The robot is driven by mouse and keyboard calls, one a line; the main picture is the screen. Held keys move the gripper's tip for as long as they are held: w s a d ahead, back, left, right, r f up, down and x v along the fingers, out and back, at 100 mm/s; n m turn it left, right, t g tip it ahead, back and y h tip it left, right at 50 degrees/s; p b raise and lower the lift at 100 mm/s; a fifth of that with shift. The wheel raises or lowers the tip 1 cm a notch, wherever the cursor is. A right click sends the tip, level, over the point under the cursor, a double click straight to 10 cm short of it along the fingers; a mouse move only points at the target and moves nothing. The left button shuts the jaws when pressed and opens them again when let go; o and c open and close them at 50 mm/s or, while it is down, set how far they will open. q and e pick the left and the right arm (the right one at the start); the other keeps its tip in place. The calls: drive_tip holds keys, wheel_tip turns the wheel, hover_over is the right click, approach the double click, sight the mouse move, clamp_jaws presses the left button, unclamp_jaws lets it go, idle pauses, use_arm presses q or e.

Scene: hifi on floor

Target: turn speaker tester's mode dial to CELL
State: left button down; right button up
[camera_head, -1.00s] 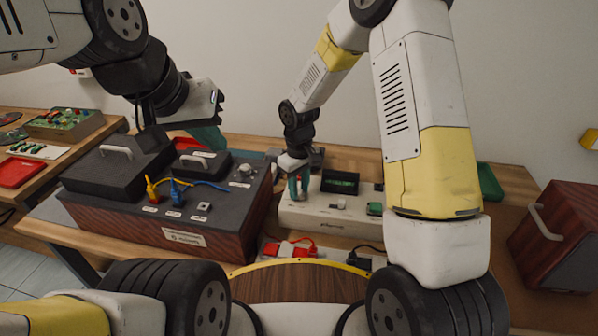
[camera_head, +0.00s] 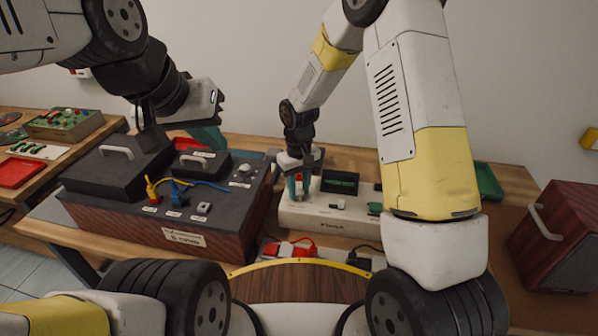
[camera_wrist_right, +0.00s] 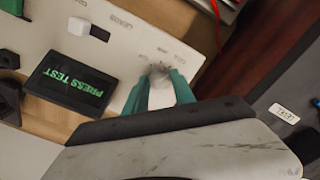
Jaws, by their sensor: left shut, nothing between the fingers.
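The speaker tester is a low whitish box (camera_head: 325,215) with a dark display (camera_head: 340,183). The right wrist view shows the display (camera_wrist_right: 76,86) reading PRESS TEST in green. A pale grey dial (camera_wrist_right: 158,71) sits on the tester's panel, with small blurred labels around it. My right gripper (camera_head: 298,187) reaches down over the tester's left part. Its teal fingers (camera_wrist_right: 160,82) stand on either side of the dial; whether they press on it is unclear. The dial's pointer cannot be read. My left gripper (camera_head: 208,138) is shut and empty, above and behind the dark box.
A large dark box (camera_head: 160,215) with a red-brown front stands left of the tester, carrying yellow and blue plugs. Red and black leads (camera_head: 290,248) lie in front of the tester. A wooden cabinet (camera_head: 560,240) with a handle stands at the right.

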sight(299, 192)
drive_tip(key=o, duration=0.3)
wheel_tip(299, 192, up, 7)
drive_tip(key=shift+r, duration=0.4)
idle(0.3)
